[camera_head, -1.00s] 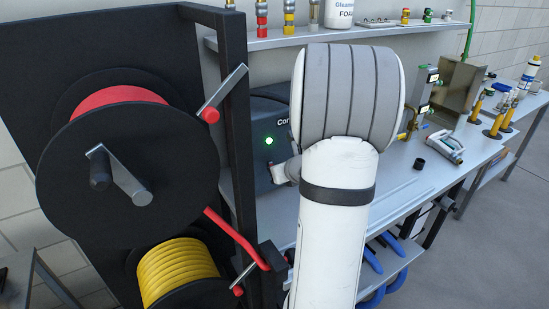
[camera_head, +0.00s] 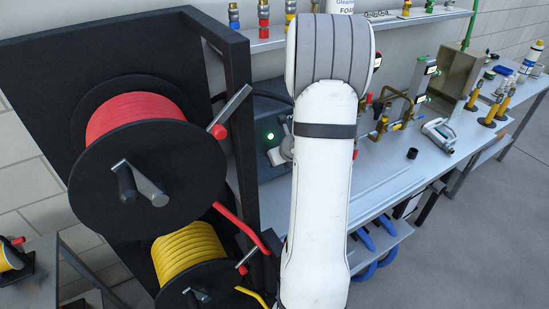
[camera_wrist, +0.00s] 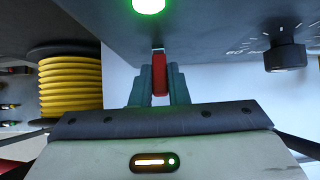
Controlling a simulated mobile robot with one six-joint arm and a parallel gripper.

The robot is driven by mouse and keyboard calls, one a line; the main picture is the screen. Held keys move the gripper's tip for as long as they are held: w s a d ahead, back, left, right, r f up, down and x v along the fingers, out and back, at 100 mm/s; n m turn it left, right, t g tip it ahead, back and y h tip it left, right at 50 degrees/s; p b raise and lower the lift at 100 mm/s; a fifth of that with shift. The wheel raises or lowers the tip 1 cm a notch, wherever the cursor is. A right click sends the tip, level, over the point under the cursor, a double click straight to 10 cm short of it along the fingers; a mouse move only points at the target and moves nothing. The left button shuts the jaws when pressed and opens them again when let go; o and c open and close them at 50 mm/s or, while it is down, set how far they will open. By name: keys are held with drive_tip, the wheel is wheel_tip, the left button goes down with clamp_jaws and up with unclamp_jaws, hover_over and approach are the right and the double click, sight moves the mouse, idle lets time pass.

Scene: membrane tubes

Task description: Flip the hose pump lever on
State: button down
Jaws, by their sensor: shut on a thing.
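The hose pump (camera_head: 266,112) is a dark grey box with a lit green light (camera_head: 269,134), left of my arm in the head view. Its body (camera_wrist: 215,30) and the bright green light (camera_wrist: 148,5) fill the top of the wrist view. A red lever (camera_wrist: 159,74) hangs below the light on a thin metal stem. My gripper (camera_wrist: 159,88) is shut on the red lever, one teal finger on each side. In the head view my arm hides part of the pump, and the lever cannot be made out.
A black dial knob (camera_wrist: 285,56) sits on the pump right of the lever. A red hose reel (camera_head: 145,160) and a yellow hose reel (camera_head: 190,255) stand on a black frame (camera_head: 240,150) at left. Valves and pipes (camera_head: 400,100) stand on the bench right of my arm.

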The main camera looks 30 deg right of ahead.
drive_tip(key=c, duration=1.4)
unclamp_jaws()
drive_tip(key=p+v, duration=0.1)
drive_tip(key=v, duration=0.6)
drive_tip(key=shift+s+r, duration=0.2)
drive_tip(key=shift+r, duration=0.1)
